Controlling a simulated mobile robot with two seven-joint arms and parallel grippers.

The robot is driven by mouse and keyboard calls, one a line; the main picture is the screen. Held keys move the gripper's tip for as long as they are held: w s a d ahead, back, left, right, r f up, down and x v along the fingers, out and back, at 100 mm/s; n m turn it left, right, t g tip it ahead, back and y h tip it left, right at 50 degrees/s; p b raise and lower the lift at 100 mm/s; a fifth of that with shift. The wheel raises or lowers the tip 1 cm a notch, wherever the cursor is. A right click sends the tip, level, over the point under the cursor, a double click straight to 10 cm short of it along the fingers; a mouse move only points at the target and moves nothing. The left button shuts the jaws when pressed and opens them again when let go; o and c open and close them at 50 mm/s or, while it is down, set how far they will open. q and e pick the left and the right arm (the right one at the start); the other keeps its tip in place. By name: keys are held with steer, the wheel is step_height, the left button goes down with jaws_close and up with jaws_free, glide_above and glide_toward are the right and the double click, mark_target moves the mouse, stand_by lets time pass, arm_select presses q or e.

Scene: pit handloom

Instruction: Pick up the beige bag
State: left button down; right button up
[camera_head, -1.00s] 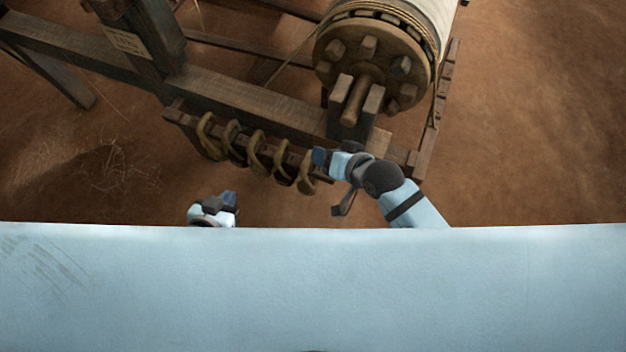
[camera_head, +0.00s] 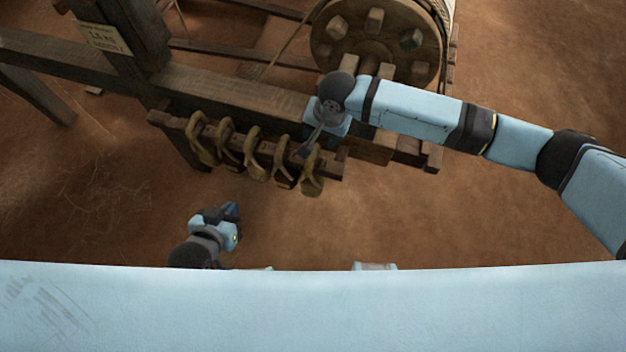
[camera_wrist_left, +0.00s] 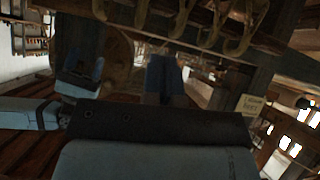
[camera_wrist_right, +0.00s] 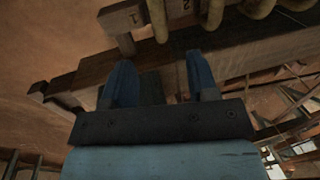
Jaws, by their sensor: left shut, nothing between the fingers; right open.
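I cannot make out a clear beige bag. Several tan looped pieces (camera_head: 255,155) hang in a row from a notched wooden rail; whether one is the bag I cannot tell. They also show at the top of the left wrist view (camera_wrist_left: 210,25) and the right wrist view (camera_wrist_right: 160,20). My right gripper (camera_head: 308,150) is over the rail's right end, close to the rightmost pieces; its fingers are apart and empty in the right wrist view (camera_wrist_right: 160,82). My left gripper (camera_head: 232,212) is shut and empty, below the rail and apart from it; its fingers show in the left wrist view (camera_wrist_left: 163,76).
The wooden loom frame (camera_head: 220,92) runs behind the rail, with a toothed wheel (camera_head: 380,35) at upper right. A paper label (camera_head: 103,38) is on a post at upper left. Bare earth floor (camera_head: 430,215) lies open at right. My pale blue body fills the bottom.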

mark_target(315, 154)
steer(key=f, duration=0.4)
steer(key=a+f+b, duration=0.1)
steer(key=f, duration=0.1)
steer(key=shift+w+a+f, duration=0.1)
steer(key=shift+w, duration=0.15)
steer(key=f, duration=0.3)
steer(key=w+f+b, duration=0.1)
steer(key=f, duration=0.1)
steer(key=shift+a, duration=0.25)
jaws_close()
stand_by(0.7)
steer(key=shift+w+r, duration=0.1)
